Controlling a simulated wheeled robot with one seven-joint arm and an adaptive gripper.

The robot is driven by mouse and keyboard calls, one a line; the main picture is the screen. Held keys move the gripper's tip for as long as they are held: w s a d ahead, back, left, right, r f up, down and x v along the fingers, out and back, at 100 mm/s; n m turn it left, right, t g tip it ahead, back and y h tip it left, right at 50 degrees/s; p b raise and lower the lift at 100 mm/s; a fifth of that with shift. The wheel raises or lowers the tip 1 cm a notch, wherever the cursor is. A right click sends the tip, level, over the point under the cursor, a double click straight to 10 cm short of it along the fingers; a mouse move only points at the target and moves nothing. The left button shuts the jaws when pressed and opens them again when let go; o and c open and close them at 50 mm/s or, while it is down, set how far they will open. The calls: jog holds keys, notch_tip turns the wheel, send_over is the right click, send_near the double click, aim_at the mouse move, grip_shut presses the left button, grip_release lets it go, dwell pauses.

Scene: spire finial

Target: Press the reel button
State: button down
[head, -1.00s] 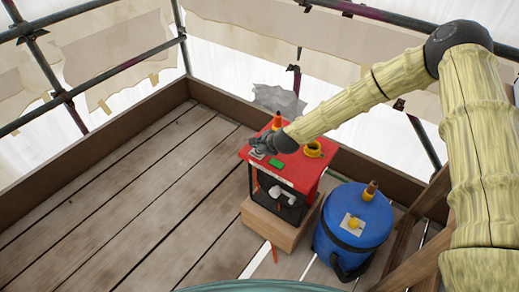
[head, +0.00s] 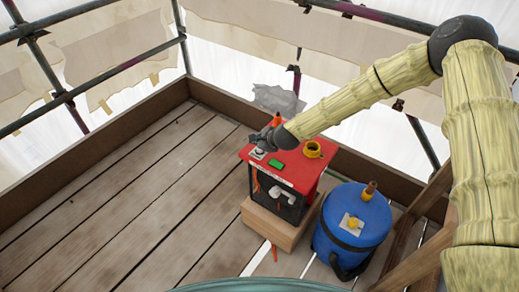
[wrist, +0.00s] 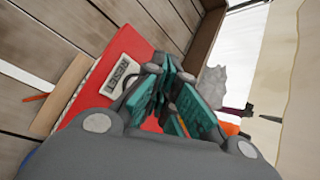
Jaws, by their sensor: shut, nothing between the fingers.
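A red-topped machine (head: 300,180) stands on a wooden block. Its top carries a green button (head: 278,165), a yellow ring-shaped part (head: 312,149) and a small grey plate (head: 257,154) near the left corner. In the wrist view a pale plate (wrist: 124,72) with dark lettering lies on the red top (wrist: 115,45); the lettering is turned and hard to read. My gripper (head: 257,146) is shut and empty, its fingers close above the grey plate; whether they touch is unclear. Its teal finger pads (wrist: 165,97) show together in the wrist view. No part is clearly identifiable as the reel button.
A blue drum (head: 353,230) with a yellow knob stands right of the machine. An orange object (head: 276,120) shows behind my gripper. The wooden block (head: 272,226) supports the machine. Low boards and scaffold rails edge the deck. The planks (head: 140,200) at left are clear.

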aim_at(257, 151)
jog(key=shift+r+p, duration=1.25)
jog(key=shift+r, duration=1)
